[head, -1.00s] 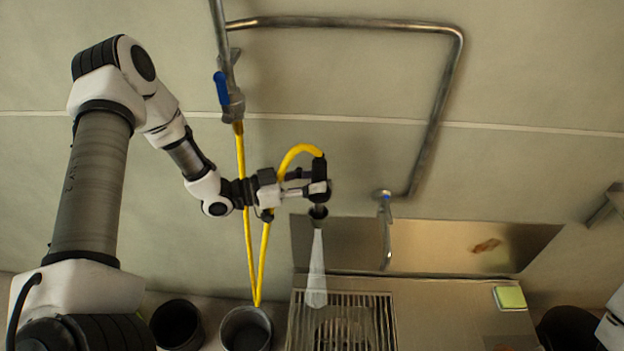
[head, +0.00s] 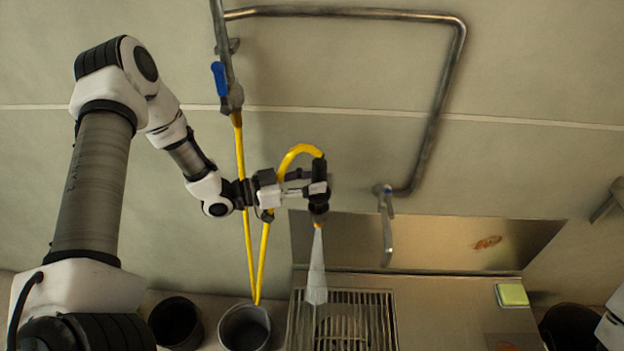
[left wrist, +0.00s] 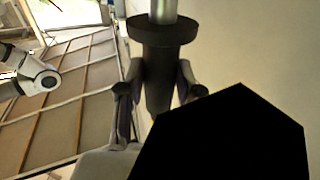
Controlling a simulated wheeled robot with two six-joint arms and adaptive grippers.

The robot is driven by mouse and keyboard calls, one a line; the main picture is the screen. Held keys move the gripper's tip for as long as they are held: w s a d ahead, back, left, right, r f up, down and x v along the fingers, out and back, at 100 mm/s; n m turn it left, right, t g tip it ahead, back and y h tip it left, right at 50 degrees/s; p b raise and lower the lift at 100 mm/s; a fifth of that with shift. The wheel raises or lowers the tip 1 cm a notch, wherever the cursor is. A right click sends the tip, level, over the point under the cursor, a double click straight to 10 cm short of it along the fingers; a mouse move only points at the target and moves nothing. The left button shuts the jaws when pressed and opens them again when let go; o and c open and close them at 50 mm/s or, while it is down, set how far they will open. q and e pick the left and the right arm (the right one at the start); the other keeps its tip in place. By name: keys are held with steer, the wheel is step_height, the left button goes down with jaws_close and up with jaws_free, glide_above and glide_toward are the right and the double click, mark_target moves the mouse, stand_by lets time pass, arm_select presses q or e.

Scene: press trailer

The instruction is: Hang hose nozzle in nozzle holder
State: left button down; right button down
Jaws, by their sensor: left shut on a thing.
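My left gripper (head: 318,190) is shut on the black hose nozzle (head: 319,207) and holds it upright, outlet down, in front of the wall. A pale cone of water (head: 316,270) comes from the nozzle toward the grate. A yellow hose (head: 297,152) loops from its top, down and up to the wall pipe. In the left wrist view, both fingers of the left gripper (left wrist: 158,92) flank the dark nozzle body (left wrist: 157,65), with its wider collar beyond. A black shape hides the lower right there. A metal wall fitting (head: 607,200) shows at the right edge; I cannot tell if it is the holder.
A metal pipe (head: 437,105) with a blue-handled valve (head: 219,80) runs along the wall. A tap (head: 386,225) stands right of the nozzle. Below are a slotted grate (head: 345,325), two round containers (head: 245,328) and a green-yellow sponge (head: 512,295).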

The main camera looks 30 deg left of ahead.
arm_select(q)
steer(key=shift+f+b, duration=1.55)
steer(key=shift+f, duration=0.4)
steer(key=c, duration=0.7)
jaws_free()
steer(key=v, duration=1.2)
steer(key=shift+f, duration=0.1)
